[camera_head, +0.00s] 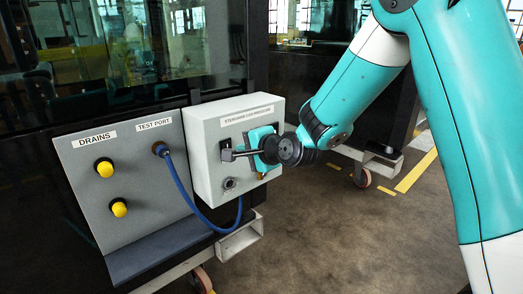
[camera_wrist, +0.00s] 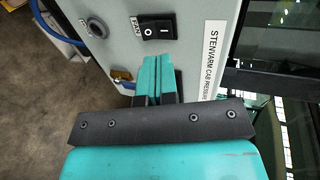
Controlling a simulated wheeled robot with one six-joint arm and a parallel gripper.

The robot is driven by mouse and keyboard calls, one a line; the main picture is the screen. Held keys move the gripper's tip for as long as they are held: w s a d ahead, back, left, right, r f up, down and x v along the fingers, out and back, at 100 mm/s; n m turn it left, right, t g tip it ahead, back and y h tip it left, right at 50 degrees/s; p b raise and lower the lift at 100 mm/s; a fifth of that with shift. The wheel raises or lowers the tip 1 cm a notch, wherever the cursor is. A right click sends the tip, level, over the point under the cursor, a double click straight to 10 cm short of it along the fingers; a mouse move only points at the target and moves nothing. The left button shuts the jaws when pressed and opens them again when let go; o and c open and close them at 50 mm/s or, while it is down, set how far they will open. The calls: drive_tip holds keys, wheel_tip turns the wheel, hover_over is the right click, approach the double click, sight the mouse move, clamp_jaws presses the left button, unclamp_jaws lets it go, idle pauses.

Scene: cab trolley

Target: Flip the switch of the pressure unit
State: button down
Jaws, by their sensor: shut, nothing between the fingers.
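The pressure unit (camera_head: 207,172) is a light grey box with a label strip along its top. Its switch (camera_wrist: 157,27) is a black rocker marked O and I, beside a small label. I cannot tell which side is pressed in. In the head view the switch (camera_head: 226,149) is small and partly hard to make out near my gripper. My gripper (camera_wrist: 153,67) is shut and empty. Its teal fingertips point at the box face just below the switch in the wrist view, to its right in the head view (camera_head: 253,146). Contact cannot be told.
A round grey fitting (camera_wrist: 97,28) and a brass-coloured part (camera_wrist: 122,76) sit near the switch. Left of the box, a grey panel (camera_head: 125,205) carries yellow knobs (camera_head: 105,168) and a blue hose (camera_head: 185,193). Open floor (camera_head: 320,235) lies right of the trolley.

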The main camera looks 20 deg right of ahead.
drive_tip(key=v, duration=0.6)
drive_tip(key=shift+d+b, duration=0.3)
drive_tip(key=shift+d, duration=0.1)
drive_tip(key=shift+r+p, duration=0.2)
drive_tip(key=shift+p, duration=0.2)
